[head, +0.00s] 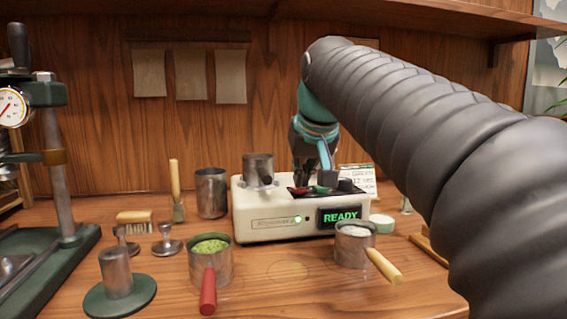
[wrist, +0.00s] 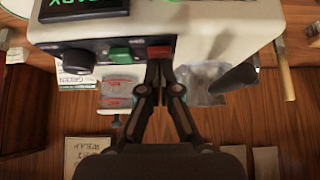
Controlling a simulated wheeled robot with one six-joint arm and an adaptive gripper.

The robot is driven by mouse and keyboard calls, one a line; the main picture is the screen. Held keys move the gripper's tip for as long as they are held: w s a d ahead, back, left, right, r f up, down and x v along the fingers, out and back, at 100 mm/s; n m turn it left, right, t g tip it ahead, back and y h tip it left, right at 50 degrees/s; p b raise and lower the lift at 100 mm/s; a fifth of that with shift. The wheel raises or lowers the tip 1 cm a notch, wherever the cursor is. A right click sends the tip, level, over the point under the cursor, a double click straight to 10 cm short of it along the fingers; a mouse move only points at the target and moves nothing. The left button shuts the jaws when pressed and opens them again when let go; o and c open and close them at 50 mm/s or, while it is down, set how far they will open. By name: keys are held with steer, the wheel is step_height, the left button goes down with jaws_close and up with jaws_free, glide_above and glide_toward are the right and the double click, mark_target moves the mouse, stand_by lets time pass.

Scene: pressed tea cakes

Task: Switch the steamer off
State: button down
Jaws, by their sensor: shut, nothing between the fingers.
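The wrist view also shows the red button (wrist: 160,52), green button (wrist: 120,55) and knob (wrist: 78,62). My gripper (wrist: 160,64) is shut and empty, its fingertips right at the red button. I cannot tell whether they touch it. It partly hides the panel in the head view (head: 299,182).
A metal cup (head: 258,170) stands on the steamer's left top. A red-handled pot of green leaf (head: 209,265) and a yellow-handled pot of white stuff (head: 354,245) stand in front. A press with a gauge (head: 60,170) is at left. The front middle bench is clear.

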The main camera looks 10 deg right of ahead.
steer(key=shift+f, duration=0.15)
steer(key=shift+s+f+b, duration=0.1)
steer(key=shift+f+b, duration=0.4)
steer(key=shift+b, duration=0.5)
steer(key=shift+t+b, duration=0.35)
steer(key=shift+t, duration=0.05)
steer(key=shift+r+p, duration=0.25)
steer(key=shift+p, duration=0.1)
steer(key=shift+r, duration=0.1)
steer(key=shift+r+p, duration=0.7)
steer(key=shift+p, duration=0.05)
